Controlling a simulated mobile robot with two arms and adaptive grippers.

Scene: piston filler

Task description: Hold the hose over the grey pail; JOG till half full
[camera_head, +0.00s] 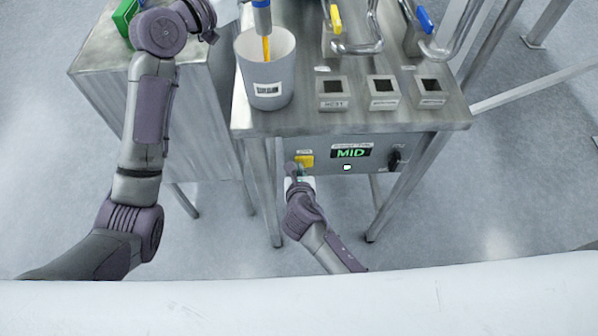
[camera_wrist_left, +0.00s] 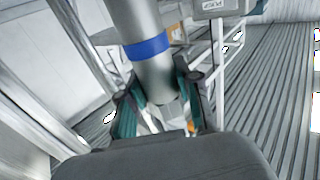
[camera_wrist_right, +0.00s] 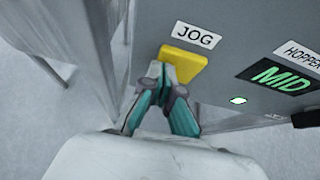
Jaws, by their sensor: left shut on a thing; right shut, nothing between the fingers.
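The grey pail (camera_head: 277,97) stands on the steel bench at the left, with a label on its front. The hose end (camera_head: 262,18), with a blue band, hangs over the pail. An orange stream (camera_head: 266,48) runs from it down into the pail; the front wall hides the level inside. In the left wrist view, my left gripper (camera_wrist_left: 162,98) is shut around the grey hose (camera_wrist_left: 150,70). My right gripper (camera_wrist_right: 165,82) is shut and empty, its fingertips at the yellow JOG button (camera_wrist_right: 187,60), seemingly touching it. The head view shows this right gripper (camera_head: 294,174) at the panel too.
The panel display (camera_head: 351,153) reads MID in green, with a lit indicator (camera_head: 347,167) below and a dark knob (camera_head: 394,160) to the right. Several labelled square blocks (camera_head: 383,92) and pipes with yellow (camera_head: 336,19) and blue (camera_head: 425,19) handles occupy the bench right of the pail.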

